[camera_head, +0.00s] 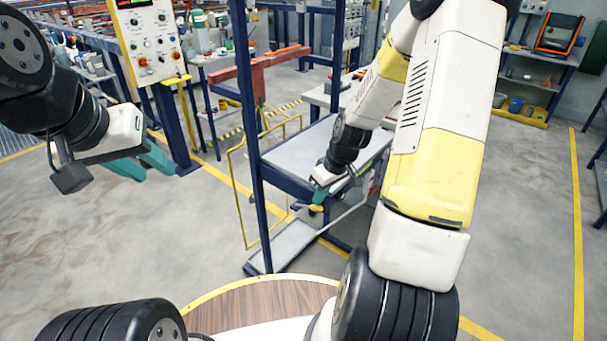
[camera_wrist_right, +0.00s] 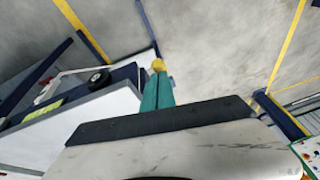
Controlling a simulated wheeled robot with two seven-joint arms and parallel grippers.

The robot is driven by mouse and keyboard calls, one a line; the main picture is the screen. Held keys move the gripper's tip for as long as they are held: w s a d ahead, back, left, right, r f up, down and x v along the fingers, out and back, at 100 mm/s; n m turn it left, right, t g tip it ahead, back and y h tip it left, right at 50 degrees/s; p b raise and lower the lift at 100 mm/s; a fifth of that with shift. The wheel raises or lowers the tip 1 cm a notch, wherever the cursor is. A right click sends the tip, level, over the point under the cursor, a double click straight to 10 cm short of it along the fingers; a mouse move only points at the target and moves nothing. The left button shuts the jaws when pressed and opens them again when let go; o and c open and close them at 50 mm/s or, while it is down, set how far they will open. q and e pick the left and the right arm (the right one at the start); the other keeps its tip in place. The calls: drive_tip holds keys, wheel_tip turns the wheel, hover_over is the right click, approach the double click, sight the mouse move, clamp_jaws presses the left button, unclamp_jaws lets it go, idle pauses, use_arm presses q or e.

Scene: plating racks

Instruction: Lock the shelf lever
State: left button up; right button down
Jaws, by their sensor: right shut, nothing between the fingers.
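The shelf rack has dark blue posts (camera_head: 246,130) and a grey shelf (camera_head: 300,150). A small yellow knob (camera_head: 316,208), likely the end of the shelf lever, shows at the rack's near side, below the shelf. It also shows in the right wrist view (camera_wrist_right: 158,65), just past my teal fingertips. My right gripper (camera_head: 320,196) is shut and empty, its tips at the knob; whether they touch it I cannot tell. The rest of the lever is mostly hidden. My left gripper (camera_head: 148,162) is open and empty, well left of the rack.
A yellow wire frame (camera_head: 240,195) stands left of the rack. A control panel (camera_head: 148,40) is at the upper left. A lower shelf (camera_head: 285,245) is near the floor. A round wooden top (camera_head: 270,302) lies in front. The floor to the right is clear.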

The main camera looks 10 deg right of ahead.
drive_tip(key=shift+s+d+f, duration=0.25)
drive_tip(key=shift+s+f, duration=0.1)
drive_tip(key=shift+f, duration=0.15)
drive_tip(key=shift+s+d+f, duration=0.25)
drive_tip(key=shift+s+f, duration=0.05)
drive_tip(key=shift+f, duration=0.2)
drive_tip(key=shift+s+d+f, duration=0.1)
drive_tip(key=shift+s+f, duration=0.4)
drive_tip(key=shift+f, duration=0.05)
wheel_tip(320, 180, up, 4)
drive_tip(key=w, duration=0.2)
drive_tip(key=s+d+r, duration=0.5)
drive_tip(key=s, duration=0.1)
drive_tip(key=shift+s+d, duration=0.3)
drive_tip(key=shift+d, duration=0.1)
drive_tip(key=shift+r, duration=0.2)
